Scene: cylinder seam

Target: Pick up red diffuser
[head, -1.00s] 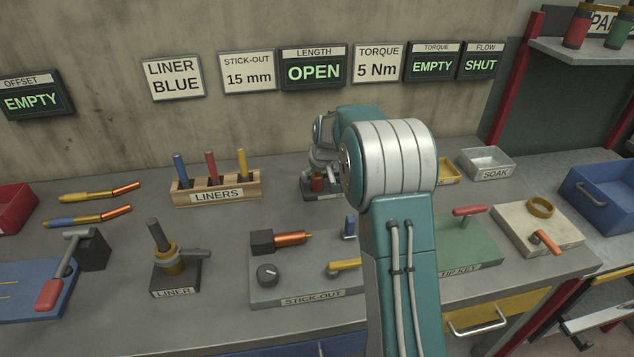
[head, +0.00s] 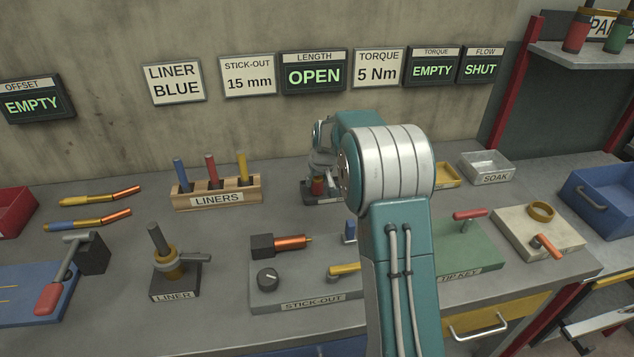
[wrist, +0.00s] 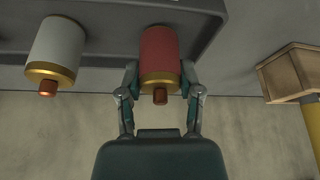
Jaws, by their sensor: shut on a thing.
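The red diffuser (wrist: 160,52), a red cylinder with a gold collar and a copper tip, sits between the two fingers of my gripper (wrist: 160,85) in the wrist view. My gripper is shut on it, one finger on each side near the collar. In the head view the red diffuser (head: 317,186) shows small below my gripper (head: 319,174), at a dark tray (head: 323,199) at the back of the bench. My arm hides part of that tray. Whether the diffuser touches the tray cannot be told.
A white diffuser (wrist: 57,46) with a gold collar stands beside the red one in the wrist view. The wooden liners rack (head: 216,195) is left of the tray. A yellow bin (head: 447,175) and the soak tray (head: 487,166) are to the right. The wall stands close behind.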

